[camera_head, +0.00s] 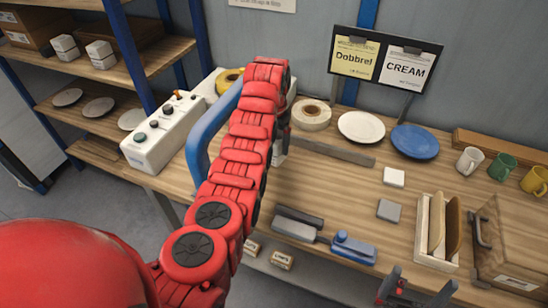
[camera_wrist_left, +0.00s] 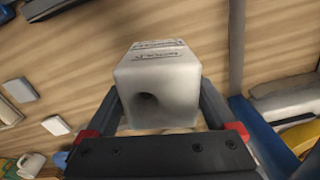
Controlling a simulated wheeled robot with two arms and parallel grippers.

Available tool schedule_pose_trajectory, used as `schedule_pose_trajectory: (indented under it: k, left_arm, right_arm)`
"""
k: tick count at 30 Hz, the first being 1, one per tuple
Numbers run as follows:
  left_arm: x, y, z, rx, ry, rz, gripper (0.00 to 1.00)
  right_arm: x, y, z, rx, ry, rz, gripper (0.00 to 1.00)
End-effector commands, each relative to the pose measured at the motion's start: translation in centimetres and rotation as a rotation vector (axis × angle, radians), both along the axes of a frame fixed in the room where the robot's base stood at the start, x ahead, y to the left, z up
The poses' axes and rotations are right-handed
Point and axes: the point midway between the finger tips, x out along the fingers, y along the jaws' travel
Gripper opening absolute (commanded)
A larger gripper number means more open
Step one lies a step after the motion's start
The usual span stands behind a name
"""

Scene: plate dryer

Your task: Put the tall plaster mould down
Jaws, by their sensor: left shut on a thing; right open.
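The plaster mould (camera_wrist_left: 162,85) is a white block with rounded edges, a dark hole in one face and small printed labels on another. In the left wrist view it sits between the two fingers of my left gripper (camera_wrist_left: 168,115), which is shut on it. In the head view my red left arm hides most of this gripper (camera_head: 284,140), and only a pale bit of the mould (camera_head: 278,156) shows beside the arm, over the bench. I cannot tell whether the mould touches the wood. My right gripper (camera_head: 417,292) is open and empty at the bottom edge.
The wooden bench (camera_head: 325,190) has bare room right of my left arm. A white control box (camera_head: 163,132) stands left.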

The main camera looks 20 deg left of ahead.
Motion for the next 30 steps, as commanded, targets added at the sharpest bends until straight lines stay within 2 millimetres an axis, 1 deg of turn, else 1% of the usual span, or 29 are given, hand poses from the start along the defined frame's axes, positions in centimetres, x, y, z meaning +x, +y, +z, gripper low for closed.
schedule_pose_trajectory:
  k: [1,4,7,10,13,18,23,25,30]
  left_arm:
    - [0.1,0.1,0.9,0.001,-0.004,0.023,0.0]
    - [-0.2,0.7,1.6,0.001,-0.001,0.11,0.0]
    - [-0.4,1.1,1.7,0.0,0.0,0.175,0.0]
    - [-0.5,1.2,1.2,-0.001,0.001,0.195,0.0]
    - [-0.6,1.2,-0.3,0.0,0.006,0.194,0.0]
    - [-0.7,1.2,-3.5,-0.001,0.008,0.193,0.0]
    - [-0.5,1.2,-4.9,-0.001,0.004,0.192,0.0]
    - [-0.6,1.1,-5.6,-0.001,0.004,0.192,0.0]
    - [-0.5,1.2,-7.5,-0.003,0.005,0.194,0.0]
  right_arm:
    - [0.0,0.0,0.2,0.0,0.0,0.0,1.0]
    - [0.0,0.0,0.2,0.0,0.0,0.0,1.0]
    - [0.0,0.0,0.2,0.0,0.0,0.0,1.0]
    - [0.0,0.0,0.7,0.0,0.0,0.0,1.0]
    - [0.0,0.0,1.4,0.0,0.0,0.0,1.0]
    - [0.0,0.0,2.8,0.0,0.0,0.0,1.0]
    - [0.0,0.0,3.1,0.0,0.0,0.0,1.0]
    - [0.0,0.0,3.5,0.0,0.0,0.0,1.0]
    - [0.0,0.0,3.6,0.0,0.0,0.0,1.0]
